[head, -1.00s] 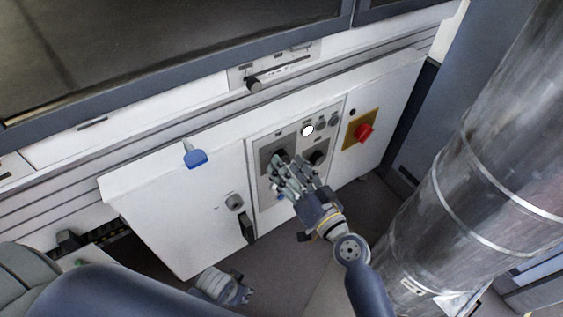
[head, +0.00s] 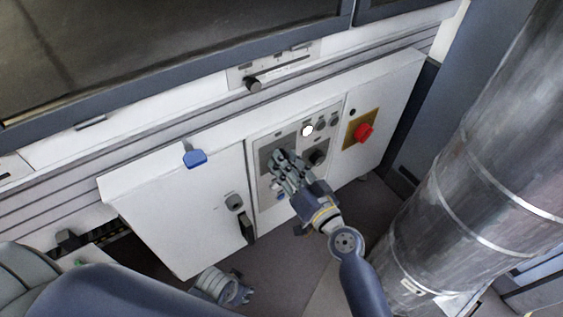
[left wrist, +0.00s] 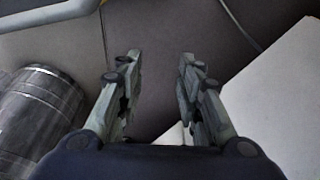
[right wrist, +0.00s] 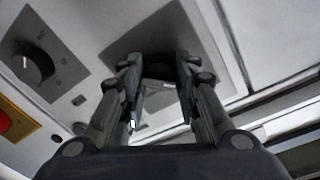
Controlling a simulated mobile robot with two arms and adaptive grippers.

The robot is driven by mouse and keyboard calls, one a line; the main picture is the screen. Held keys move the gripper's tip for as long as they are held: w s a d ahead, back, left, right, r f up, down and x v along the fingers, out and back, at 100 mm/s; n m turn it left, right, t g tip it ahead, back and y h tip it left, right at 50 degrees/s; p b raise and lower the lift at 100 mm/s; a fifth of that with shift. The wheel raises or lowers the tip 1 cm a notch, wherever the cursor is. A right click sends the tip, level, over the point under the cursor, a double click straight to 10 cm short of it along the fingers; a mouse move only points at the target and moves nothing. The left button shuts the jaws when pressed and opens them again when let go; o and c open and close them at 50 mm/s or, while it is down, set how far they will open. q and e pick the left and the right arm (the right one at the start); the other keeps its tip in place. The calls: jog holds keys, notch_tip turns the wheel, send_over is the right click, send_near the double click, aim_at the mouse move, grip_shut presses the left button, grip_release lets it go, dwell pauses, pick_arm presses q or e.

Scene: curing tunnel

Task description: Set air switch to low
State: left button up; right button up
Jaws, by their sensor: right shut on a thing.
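The control panel (head: 263,207) on the white cabinet carries two dark rotary switches. One switch sits on a dark plate (head: 265,158) and is mostly hidden behind my right gripper (head: 284,163). In the right wrist view the fingers (right wrist: 158,68) close around this dark switch (right wrist: 158,62). The other rotary switch (head: 317,157) stands just right of it, and also shows in the right wrist view (right wrist: 38,66). Their labels are too small to read, so I cannot tell which is the air switch. My left gripper (head: 240,292) is low near the floor, open and empty in its wrist view (left wrist: 158,62).
A red knob (head: 363,132) on a yellow plate is right of the panel. A white lit button (head: 307,131) and dark buttons line its top. A blue-tagged handle (head: 196,158) and a door latch (head: 235,202) are left. A large metal duct (head: 480,180) stands at right.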

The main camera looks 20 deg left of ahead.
jog(key=shift+a+r+m, duration=0.15)
jog(key=shift+m, duration=0.15)
pick_arm(q)
jog(key=s+a+f+p, duration=0.1)
jog(key=s+f, duration=0.3)
jog(key=f, duration=0.4)
jog(key=shift+s+f+g+p, duration=0.2)
jog(key=shift+s+g+p, duration=0.15)
jog(key=shift+p, duration=0.55)
pick_arm(e)
jog(key=m, duration=0.9)
jog(key=shift+s+a+r+g, duration=0.15)
jog(key=shift+r+g, duration=0.1)
jog(key=shift+g, duration=0.15)
jog(key=o, duration=1.1)
jog(key=shift+c, duration=0.2)
pick_arm(q)
jog(key=shift+d+r, duration=0.2)
jog(key=shift+d, duration=0.25)
pick_arm(e)
jog(key=v, duration=1.2)
